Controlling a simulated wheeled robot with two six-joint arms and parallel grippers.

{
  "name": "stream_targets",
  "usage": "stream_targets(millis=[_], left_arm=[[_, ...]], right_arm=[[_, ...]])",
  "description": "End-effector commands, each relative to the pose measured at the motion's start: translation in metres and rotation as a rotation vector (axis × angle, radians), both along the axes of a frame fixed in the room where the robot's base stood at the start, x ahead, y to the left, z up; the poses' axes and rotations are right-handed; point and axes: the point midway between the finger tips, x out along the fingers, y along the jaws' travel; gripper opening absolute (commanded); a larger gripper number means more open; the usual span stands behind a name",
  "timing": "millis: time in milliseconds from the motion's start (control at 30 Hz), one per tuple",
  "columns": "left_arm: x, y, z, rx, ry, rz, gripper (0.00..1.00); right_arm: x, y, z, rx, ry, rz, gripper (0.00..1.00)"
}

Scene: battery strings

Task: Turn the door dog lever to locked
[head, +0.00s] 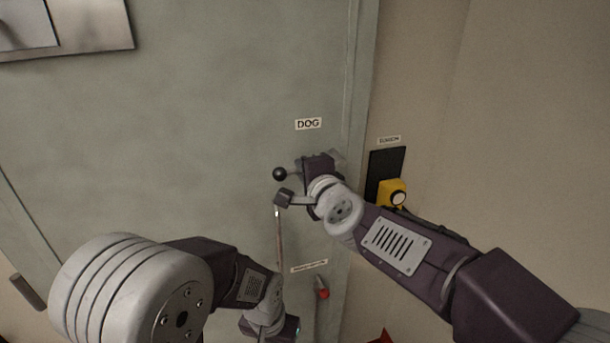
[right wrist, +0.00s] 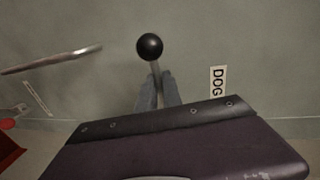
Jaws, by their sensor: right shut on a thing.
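The door dog lever shows as a black ball knob (head: 280,174) on a short metal stem, on the grey-green door under the DOG label (head: 308,124). In the head view the knob points left, with the stem about level. My right gripper (head: 306,167) is at the lever and covers its pivot. In the right wrist view the fingers (right wrist: 158,88) are shut on the stem just below the black knob (right wrist: 149,46). My left gripper (head: 268,328) is low in the head view, away from the lever; its fingers are hidden.
A slim metal bar handle (head: 279,235) stands on the door below the lever; it also shows in the right wrist view (right wrist: 50,60). A red-knobbed control (head: 323,293) is lower down. A yellow switch box (head: 392,194) is on the wall right of the door frame.

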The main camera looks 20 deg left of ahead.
Motion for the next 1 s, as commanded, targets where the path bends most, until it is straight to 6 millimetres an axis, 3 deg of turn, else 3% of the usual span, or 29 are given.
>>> stream_targets(millis=[667, 700, 767, 1000], left_arm=[[0.0001, 0.0000, -0.0005, 0.000, 0.000, 0.000, 0.00], [0.0000, 0.0000, -0.0004, 0.000, 0.000, 0.000, 0.00], [0.0000, 0.0000, -0.0004, 0.000, 0.000, 0.000, 0.00], [0.0000, 0.0000, -0.0006, 0.000, 0.000, 0.000, 0.00]], right_arm=[[0.0007, -0.0010, 0.0077, 0.047, 0.026, -0.003, 0.00], [0.0007, -0.0010, 0.0078, 0.047, 0.026, -0.003, 0.18], [0.0008, -0.0010, 0.0075, 0.046, 0.026, -0.003, 0.31], [0.0004, -0.0006, 0.0056, 0.042, 0.028, -0.001, 0.31]])
